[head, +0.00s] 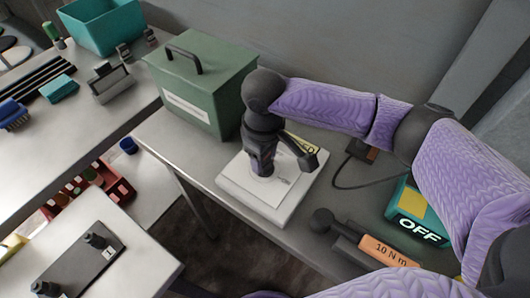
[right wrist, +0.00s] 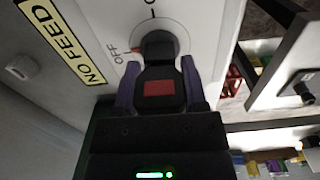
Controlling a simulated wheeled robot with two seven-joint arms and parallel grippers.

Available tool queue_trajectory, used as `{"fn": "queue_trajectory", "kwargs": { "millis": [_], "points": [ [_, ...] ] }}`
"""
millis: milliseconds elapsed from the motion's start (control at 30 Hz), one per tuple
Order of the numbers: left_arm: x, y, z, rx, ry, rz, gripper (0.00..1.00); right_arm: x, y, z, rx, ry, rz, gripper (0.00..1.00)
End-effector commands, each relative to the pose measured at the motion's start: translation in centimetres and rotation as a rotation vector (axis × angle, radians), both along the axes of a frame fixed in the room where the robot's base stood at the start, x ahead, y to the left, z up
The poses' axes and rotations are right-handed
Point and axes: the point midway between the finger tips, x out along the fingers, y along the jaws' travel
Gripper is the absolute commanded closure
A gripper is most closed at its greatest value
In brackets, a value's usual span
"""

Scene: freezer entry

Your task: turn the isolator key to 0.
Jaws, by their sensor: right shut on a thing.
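The isolator is a white panel (head: 291,206) on the grey bench in the head view. In the right wrist view its grey round dial (right wrist: 180,38) carries a black key (right wrist: 159,48), with the word OFF and a red mark to its left and another mark above. My right gripper (head: 262,168) points down at the panel, its fingers on both sides of the key, shut on it. It also shows in the right wrist view (right wrist: 158,92), with a dark block bearing a red square between the fingers. The fingers partly hide the dial. My left gripper is not in view.
A yellow NO FEED label (right wrist: 66,40) lies beside the dial. A green lidded box (head: 200,88) stands behind the panel at left. An orange-handled tool marked 10 N m (head: 388,251) and a teal unit reading OFF (head: 418,222) are at right. Another table (head: 120,240) is at lower left.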

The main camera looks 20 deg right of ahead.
Motion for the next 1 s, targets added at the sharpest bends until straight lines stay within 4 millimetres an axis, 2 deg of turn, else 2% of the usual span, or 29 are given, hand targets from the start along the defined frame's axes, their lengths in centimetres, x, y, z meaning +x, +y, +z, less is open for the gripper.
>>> {"fn": "queue_trajectory", "kwargs": {
  "millis": [167, 367, 400, 567, 733, 767, 1000],
  "points": [
    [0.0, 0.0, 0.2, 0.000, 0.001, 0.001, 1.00, 0.0, 0.0, 0.1, -0.001, 0.001, 0.011, 1.00],
    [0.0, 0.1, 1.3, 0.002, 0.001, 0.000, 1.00, -0.1, 0.0, 0.1, 0.000, 0.002, 0.104, 1.00],
    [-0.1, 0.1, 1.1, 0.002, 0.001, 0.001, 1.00, 0.0, 0.0, -0.1, 0.000, 0.001, 0.107, 0.39],
    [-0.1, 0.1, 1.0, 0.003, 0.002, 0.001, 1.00, 0.0, 0.0, -0.1, 0.000, 0.001, 0.106, 0.05],
    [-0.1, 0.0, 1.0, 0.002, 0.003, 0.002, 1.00, 0.0, 0.0, -0.1, 0.000, 0.000, 0.105, 0.04],
    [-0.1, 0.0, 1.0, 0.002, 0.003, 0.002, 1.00, 0.0, 0.0, -0.1, 0.000, 0.000, 0.105, 0.00],
    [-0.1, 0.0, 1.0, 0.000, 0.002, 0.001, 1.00, 0.0, 0.0, -0.1, 0.000, 0.000, 0.105, 0.00]
  ]
}}
